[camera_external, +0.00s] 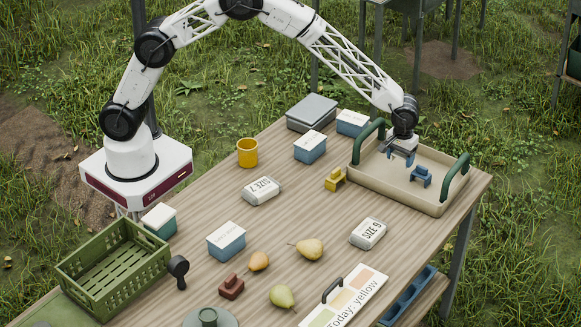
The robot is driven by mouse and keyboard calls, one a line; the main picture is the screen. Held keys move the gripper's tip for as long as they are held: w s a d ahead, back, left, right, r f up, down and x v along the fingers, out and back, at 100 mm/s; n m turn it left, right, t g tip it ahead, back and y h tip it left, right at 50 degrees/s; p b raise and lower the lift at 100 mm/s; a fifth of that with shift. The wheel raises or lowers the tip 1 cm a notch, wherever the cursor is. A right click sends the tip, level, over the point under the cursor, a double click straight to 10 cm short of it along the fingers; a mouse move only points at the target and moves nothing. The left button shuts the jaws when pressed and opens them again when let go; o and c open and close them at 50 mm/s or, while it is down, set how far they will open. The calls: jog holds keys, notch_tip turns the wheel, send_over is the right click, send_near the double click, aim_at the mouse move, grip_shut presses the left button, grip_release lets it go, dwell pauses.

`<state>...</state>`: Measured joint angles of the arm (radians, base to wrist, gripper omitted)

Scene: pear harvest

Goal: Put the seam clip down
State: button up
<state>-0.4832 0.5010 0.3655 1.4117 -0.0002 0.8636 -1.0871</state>
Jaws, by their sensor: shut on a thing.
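My gripper (400,154) is over the beige tray (432,207) with green handles, at the right of the table. It is shut on a small blue-grey piece, which I take for the seam clip; the fingers hide most of it and its outline is hard to make out. A blue clip-like block (421,176) sits in the tray, just right of and below the gripper. A similar yellow block (335,180) stands on the table left of the tray, and a red-brown one (231,287) lies near the front.
Several lidded boxes, including one (310,147), and a yellow cup (247,152) stand left of the tray. Packets (368,233), pears (310,249) and a sign (346,298) lie in front. A green crate (113,263) is front left. The tray's handles rise beside the gripper.

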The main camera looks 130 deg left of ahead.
aim_at(399, 173)
jog(key=shift+f, duration=1.85)
jog(key=shift+f, duration=0.1)
jog(key=o, duration=0.6)
notch_tip(399, 173, up, 12)
jog(key=shift+r, duration=0.1)
jog(key=shift+d+r, duration=0.1)
dwell(0.3)
